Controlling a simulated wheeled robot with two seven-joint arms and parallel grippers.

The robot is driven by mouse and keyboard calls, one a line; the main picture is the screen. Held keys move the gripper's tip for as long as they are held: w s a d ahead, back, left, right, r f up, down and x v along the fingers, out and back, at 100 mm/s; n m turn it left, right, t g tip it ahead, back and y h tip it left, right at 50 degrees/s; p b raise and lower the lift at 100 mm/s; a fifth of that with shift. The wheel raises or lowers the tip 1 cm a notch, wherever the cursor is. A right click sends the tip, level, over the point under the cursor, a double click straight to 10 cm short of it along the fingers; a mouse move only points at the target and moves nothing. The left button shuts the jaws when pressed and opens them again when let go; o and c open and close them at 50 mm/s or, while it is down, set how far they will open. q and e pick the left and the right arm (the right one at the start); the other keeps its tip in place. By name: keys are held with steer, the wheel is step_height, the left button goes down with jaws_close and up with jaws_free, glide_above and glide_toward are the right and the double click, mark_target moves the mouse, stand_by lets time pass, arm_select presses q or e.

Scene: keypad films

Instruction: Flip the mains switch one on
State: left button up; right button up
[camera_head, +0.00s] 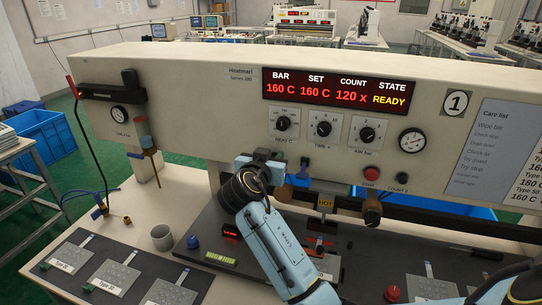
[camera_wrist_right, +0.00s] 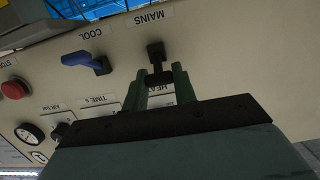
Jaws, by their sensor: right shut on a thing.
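The mains switch (camera_wrist_right: 155,52) is a black lever under the MAINS label (camera_wrist_right: 148,19) in the right wrist view. My right gripper (camera_wrist_right: 161,80) is shut on its lever, with a green finger on either side of the black handle end. In the head view my right gripper (camera_head: 262,166) is at the machine's front panel, below the dials, and the wrist hides the mains switch. I cannot tell from the lever whether it is on or off. My left gripper is not in view.
A blue lever (camera_wrist_right: 82,60) under the COOL label sits beside the mains switch. The lit display (camera_head: 338,90) reads READY. A red button (camera_head: 371,174) and a gauge (camera_head: 412,141) are to the right. A grey cup (camera_head: 162,238) stands on the bench at left.

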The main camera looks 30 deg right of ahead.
steer(key=o, duration=1)
steer(key=b+v, duration=0.2)
steer(key=v, duration=1.1)
steer(key=shift+s+b, duration=0.2)
steer(key=shift+b, duration=0.15)
steer(key=shift+a, duration=0.1)
